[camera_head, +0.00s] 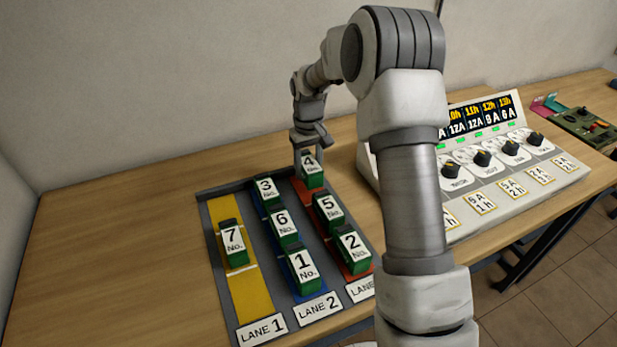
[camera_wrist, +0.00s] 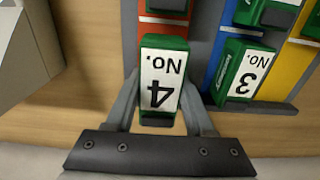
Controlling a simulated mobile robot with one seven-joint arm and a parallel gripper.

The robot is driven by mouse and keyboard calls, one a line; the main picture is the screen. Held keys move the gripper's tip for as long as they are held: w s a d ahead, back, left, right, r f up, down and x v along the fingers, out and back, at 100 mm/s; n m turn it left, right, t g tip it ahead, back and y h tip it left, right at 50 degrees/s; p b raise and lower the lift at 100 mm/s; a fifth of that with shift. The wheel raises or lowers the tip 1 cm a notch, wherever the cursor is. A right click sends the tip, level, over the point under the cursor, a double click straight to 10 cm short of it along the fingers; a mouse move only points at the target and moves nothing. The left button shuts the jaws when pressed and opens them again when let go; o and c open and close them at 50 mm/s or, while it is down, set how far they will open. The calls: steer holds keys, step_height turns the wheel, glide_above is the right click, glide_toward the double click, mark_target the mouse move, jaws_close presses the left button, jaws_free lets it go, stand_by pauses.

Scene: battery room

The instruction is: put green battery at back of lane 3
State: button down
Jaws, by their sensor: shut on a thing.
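The green battery labelled No. 4 (camera_head: 311,171) is at the back end of red lane 3 (camera_head: 300,187). It looks upright; I cannot tell whether its base rests on the lane. My gripper (camera_head: 308,152) is above and around it, shut on it. In the wrist view, the fingers of my gripper (camera_wrist: 160,98) are on both sides of battery No. 4 (camera_wrist: 163,82). Battery No. 5 (camera_head: 328,210) and battery No. 2 (camera_head: 353,250) stand farther forward in lane 3. My arm hides part of the lane 3 label (camera_head: 360,289).
Blue lane 2 holds batteries No. 3 (camera_head: 267,192), No. 6 (camera_head: 285,228) and No. 1 (camera_head: 303,270). Yellow lane 1 (camera_head: 252,290) holds battery No. 7 (camera_head: 233,243) near its middle. A white panel with dials (camera_head: 510,175) stands at right. The table (camera_head: 120,250) is clear at left.

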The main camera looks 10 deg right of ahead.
steer(key=shift+f, duration=1.75)
steer(key=shift+f, duration=0.15)
steer(key=shift+c, duration=1.3)
jaws_free()
